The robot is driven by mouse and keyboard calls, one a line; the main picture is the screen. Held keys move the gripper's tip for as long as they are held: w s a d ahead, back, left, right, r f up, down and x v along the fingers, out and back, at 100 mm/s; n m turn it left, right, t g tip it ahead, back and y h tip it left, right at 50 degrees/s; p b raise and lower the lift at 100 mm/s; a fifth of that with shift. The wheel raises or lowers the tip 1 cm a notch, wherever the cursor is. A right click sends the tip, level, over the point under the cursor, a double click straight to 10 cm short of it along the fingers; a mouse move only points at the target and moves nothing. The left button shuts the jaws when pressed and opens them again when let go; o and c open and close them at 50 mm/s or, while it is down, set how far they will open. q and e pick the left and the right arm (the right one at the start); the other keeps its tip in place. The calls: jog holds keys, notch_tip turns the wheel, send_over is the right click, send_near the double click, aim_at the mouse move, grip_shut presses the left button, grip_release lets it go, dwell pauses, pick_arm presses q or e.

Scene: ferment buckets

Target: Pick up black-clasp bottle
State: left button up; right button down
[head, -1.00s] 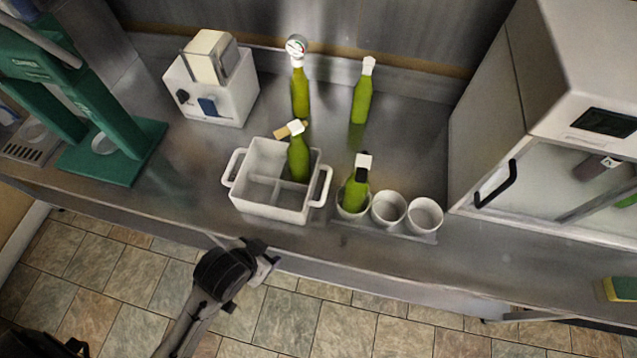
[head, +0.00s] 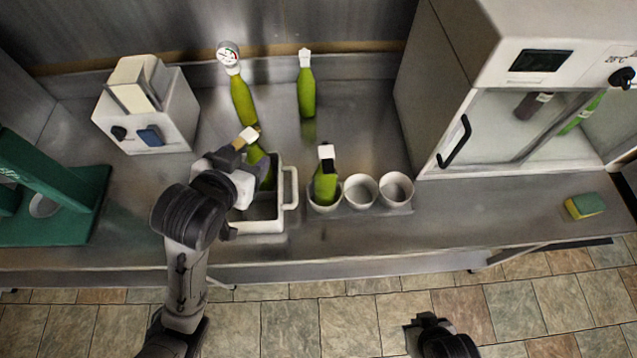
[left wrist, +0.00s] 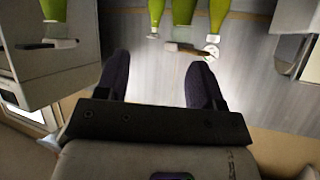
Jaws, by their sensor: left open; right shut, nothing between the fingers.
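The black-clasp bottle (head: 326,185) is green with a black and white top. It stands slightly tilted in the leftmost white cup of a row. In the left wrist view, a green bottle with a dark bar at its cap (left wrist: 55,12) shows at the upper left and is probably the same one. My left gripper (head: 240,188) is over the white divided crate, left of the bottle and apart from it. Its two dark fingers (left wrist: 158,80) are spread with nothing between them. Only a dark part of my right arm shows at the bottom edge in the head view.
The crate (head: 291,187) holds a wooden-clasp bottle (head: 264,172). A gauge-topped bottle (head: 243,102) and a white-topped bottle (head: 306,95) stand behind. Two empty cups (head: 361,190) are right of the black-clasp bottle. A cabinet (head: 440,90) stands at right; a sponge (head: 584,206) lies near the edge.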

aim_at(326, 151)
pick_arm(q)
jog(key=w+d+r+g, duration=0.1)
jog(key=d+g, duration=0.1)
jog(key=d, duration=0.3)
jog(key=w+d+r+g+h, duration=0.1)
jog(key=d+g, duration=0.2)
jog(key=d, duration=0.2)
jog(key=w+d+r+g+b, duration=0.1)
jog(key=d+g, duration=0.1)
jog(key=d, duration=0.3)
jog(key=shift+d+r+h, duration=0.35)
jog(key=shift+h, duration=0.05)
notch_tip(326, 151, up, 6)
jog(key=a+n+g+y, duration=0.2)
jog(key=n+g+y, duration=0.3)
jog(key=f, duration=0.8)
jog(key=shift+w+d+f, duration=0.15)
jog(key=shift+w+d, duration=0.1)
jog(key=shift+f+p, duration=0.3)
jog(key=shift+f, duration=0.25)
jog(key=shift+w+d+f+p, duration=0.15)
jog(key=shift+f+p, duration=0.35)
jog(key=shift+f, duration=1.6)
